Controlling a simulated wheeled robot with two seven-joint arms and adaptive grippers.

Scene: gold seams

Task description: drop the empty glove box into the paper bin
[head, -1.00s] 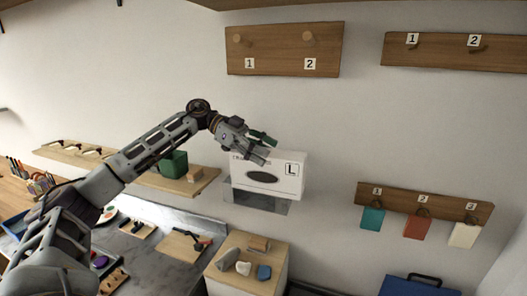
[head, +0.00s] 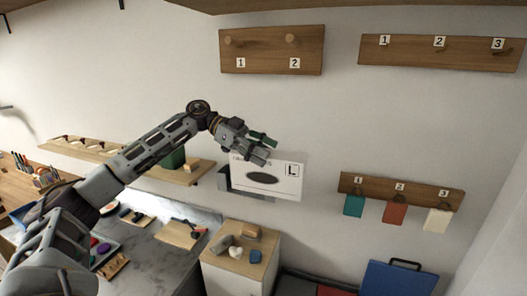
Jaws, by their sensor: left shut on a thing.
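The white glove box (head: 284,189), marked L with a dark oval opening on its face, is in front of the wall in the middle of the head view. I cannot make out a bin that is clearly the paper bin. My right gripper is not in view.
A wooden cabinet (head: 216,262) with small stones and blocks stands below the box. Dark edged containers, one part red (head: 336,291), show at the bottom edge, beside a blue case (head: 398,281). A hook rail (head: 366,186) with coloured cards hangs right. Wall between is clear.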

